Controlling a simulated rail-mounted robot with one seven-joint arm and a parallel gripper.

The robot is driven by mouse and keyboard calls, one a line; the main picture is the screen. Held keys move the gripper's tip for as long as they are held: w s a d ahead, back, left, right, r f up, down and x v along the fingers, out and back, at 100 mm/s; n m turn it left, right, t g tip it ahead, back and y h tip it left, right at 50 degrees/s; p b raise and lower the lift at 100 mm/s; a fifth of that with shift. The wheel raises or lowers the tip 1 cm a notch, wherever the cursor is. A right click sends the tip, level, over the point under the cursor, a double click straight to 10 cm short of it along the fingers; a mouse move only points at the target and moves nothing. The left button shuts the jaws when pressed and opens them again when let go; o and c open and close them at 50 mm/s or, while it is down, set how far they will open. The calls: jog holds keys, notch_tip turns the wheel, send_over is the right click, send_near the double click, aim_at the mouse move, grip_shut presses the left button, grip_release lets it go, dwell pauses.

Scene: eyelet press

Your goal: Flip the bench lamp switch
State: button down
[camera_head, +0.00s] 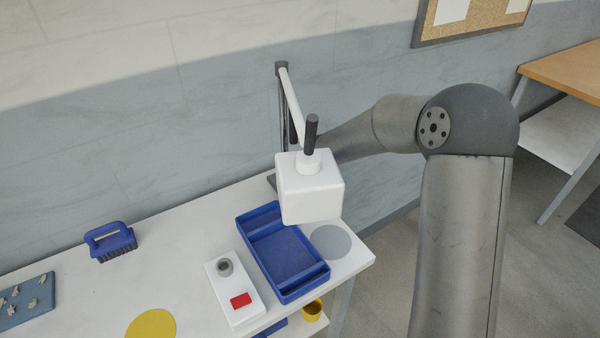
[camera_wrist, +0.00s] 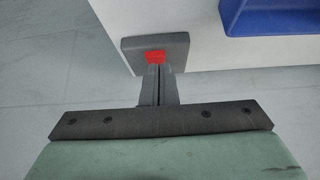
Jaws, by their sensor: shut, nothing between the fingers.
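The bench lamp stands at the back edge of the table, with a white boxy head (camera_head: 310,190), a white arm (camera_head: 292,105) and a dark post. In the wrist view its dark grey base (camera_wrist: 172,48) sits at the table's edge and bears a small red switch (camera_wrist: 155,57). My gripper (camera_wrist: 158,80) is shut and empty, its fingertips right at the switch in the picture. I cannot tell whether they touch it or which way the switch is set. In the head view the lamp head and post hide my gripper and most of the base.
A blue tray (camera_head: 322,272) lies on the white table (camera_head: 190,248) below the lamp head. Left of it is a white box (camera_head: 222,284) with a red pad and grey cylinder. A blue brush (camera_head: 110,240) stands further left. A yellow cup (camera_head: 313,309) is below the tabletop.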

jog(key=shift+w+a+f, duration=0.15)
jog(key=shift+w+f, duration=0.1)
jog(key=shift+f, duration=0.15)
jog(key=shift+s+d+f+b, duration=0.1)
jog(key=shift+s+f+b, duration=0.05)
jog(key=shift+f+b, duration=0.3)
jog(key=shift+s+d+f+b, duration=0.1)
jog(key=shift+f+b, duration=0.25)
jog(key=shift+b, duration=0.2)
jog(key=shift+s, duration=0.1)
jog(key=shift+r, duration=0.15)
jog(key=shift+r, duration=0.1)
jog(key=shift+r+p, duration=0.45)
jog(key=shift+r, duration=0.25)
